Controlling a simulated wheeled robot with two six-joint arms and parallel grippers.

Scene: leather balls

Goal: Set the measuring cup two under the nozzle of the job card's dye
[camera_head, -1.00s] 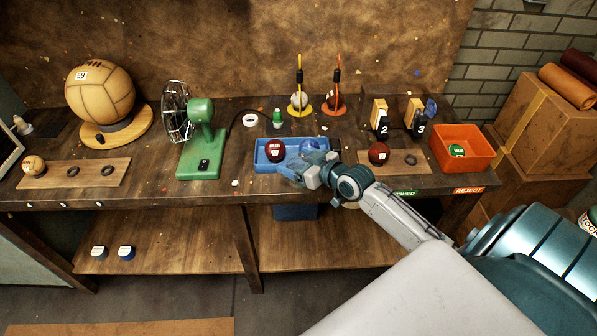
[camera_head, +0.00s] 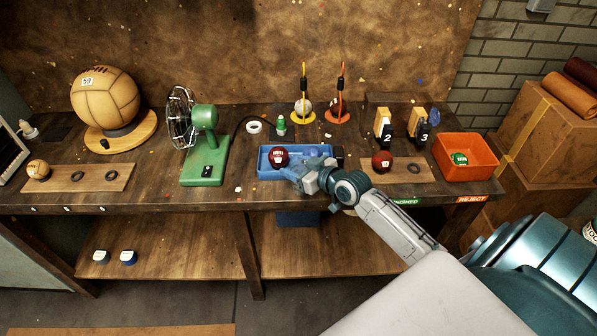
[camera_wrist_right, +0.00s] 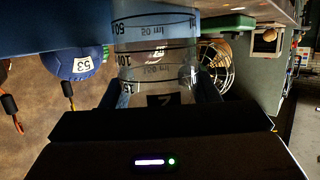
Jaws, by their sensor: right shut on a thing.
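My right gripper (camera_head: 300,172) is at the front edge of the blue tray (camera_head: 264,166) on the bench. In the right wrist view it is shut on a clear measuring cup (camera_wrist_right: 155,52) with black ml marks and a dark label with a figure 2. The cup is mostly hidden in the head view. A yellow-based stand (camera_head: 303,112) and an orange-based stand (camera_head: 338,114), each with a slim upright tool, stand behind the tray. I cannot tell which part is a dye nozzle, and no job card is readable. My left gripper is out of view.
A dark red ball (camera_head: 279,156) lies in the tray. A blue ball marked 53 (camera_wrist_right: 75,62) shows in the wrist view. The green fan (camera_head: 205,150) stands left, another red ball (camera_head: 381,161) and the orange reject bin (camera_head: 465,158) right.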

